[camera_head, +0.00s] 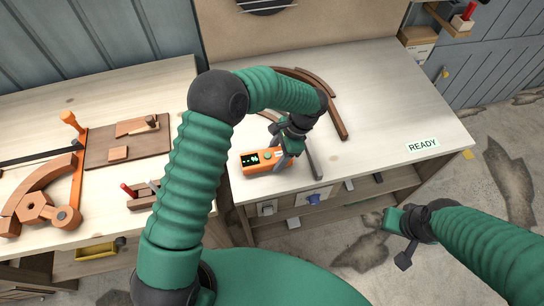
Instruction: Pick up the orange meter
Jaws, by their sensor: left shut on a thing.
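The orange meter (259,166) is near the front edge of the right-hand workbench, with a dark display at its left end and a green round button. My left gripper (284,159) comes down over its right end and is shut on it. The fingers hide part of that end. I cannot tell whether the meter touches the bench top. My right gripper (396,238) is at the lower right, in front of the bench and over the floor, away from the meter. Its fingers are too unclear to tell open from shut.
The bench top (400,110) is clear on the right, up to a READY label (422,145). The left bench (100,205) holds wooden parts and clamps.

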